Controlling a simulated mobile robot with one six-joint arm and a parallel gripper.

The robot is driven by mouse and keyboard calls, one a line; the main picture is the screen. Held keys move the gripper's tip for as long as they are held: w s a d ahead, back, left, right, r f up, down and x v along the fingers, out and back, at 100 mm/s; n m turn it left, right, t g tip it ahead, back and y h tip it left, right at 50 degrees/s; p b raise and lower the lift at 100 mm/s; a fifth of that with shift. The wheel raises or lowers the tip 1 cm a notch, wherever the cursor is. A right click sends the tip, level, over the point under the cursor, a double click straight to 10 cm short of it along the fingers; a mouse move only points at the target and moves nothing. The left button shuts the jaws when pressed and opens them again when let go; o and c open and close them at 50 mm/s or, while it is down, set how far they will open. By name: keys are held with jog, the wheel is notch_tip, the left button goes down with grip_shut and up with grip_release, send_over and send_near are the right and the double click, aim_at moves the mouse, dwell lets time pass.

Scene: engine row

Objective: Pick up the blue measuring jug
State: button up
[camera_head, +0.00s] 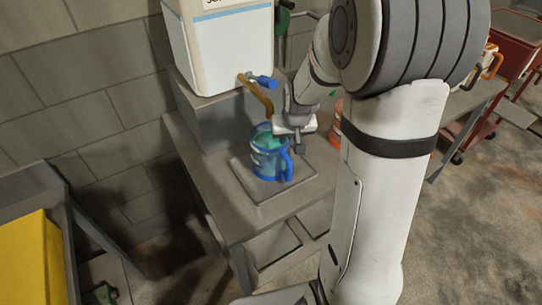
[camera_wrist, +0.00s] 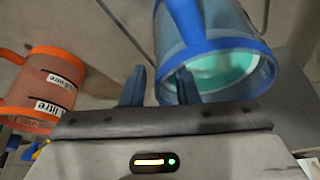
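The blue measuring jug (camera_head: 268,164) stands upright on a grey plate (camera_head: 262,194) on the bench, below a hose outlet. It has a clear bluish body, a blue rim and a blue handle, with green liquid inside. My gripper (camera_head: 293,140) is just behind and above the handle side of the jug.
A white container (camera_head: 228,45) with a blue-handled tap (camera_head: 262,81) and a brown hose stands on a grey block behind the jug. An orange measuring jug (camera_wrist: 45,90) stands close by on the bench. A yellow bin (camera_head: 33,262) is at the lower left.

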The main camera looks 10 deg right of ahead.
grip_shut()
dwell(0.3)
dwell(1.1)
